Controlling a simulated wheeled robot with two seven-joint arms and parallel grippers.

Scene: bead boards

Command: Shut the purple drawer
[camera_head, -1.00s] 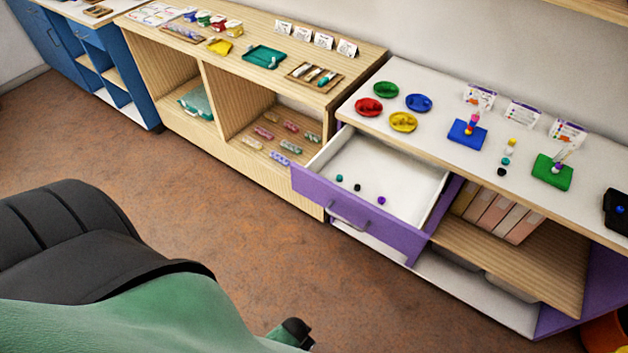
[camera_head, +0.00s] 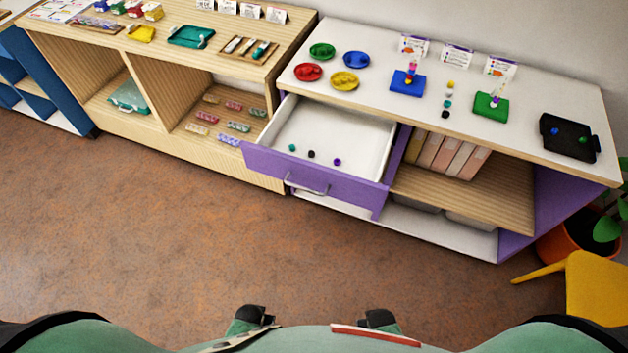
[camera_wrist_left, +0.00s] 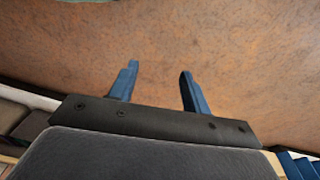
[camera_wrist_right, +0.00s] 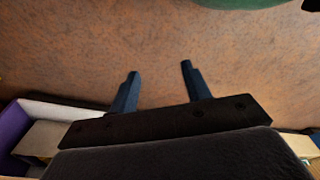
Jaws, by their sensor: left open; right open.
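The purple drawer (camera_head: 312,178) stands pulled out from the left part of the white-topped unit, with a grey handle (camera_head: 305,186) on its front. A few small beads, teal, black and purple (camera_head: 337,161), lie on its white floor. My left gripper (camera_wrist_left: 157,82) is open and empty over the brown floor in the left wrist view. My right gripper (camera_wrist_right: 158,80) is open and empty over the floor in the right wrist view. Neither gripper's fingers show in the head view, and both are well away from the drawer.
The white top (camera_head: 380,93) holds coloured dishes, a blue board (camera_head: 407,84), a green board (camera_head: 490,107) and a black tray (camera_head: 568,138). A wooden unit (camera_head: 235,163) adjoins on the left. A yellow chair (camera_head: 592,285) and potted plant stand right. Floor before the drawer is clear.

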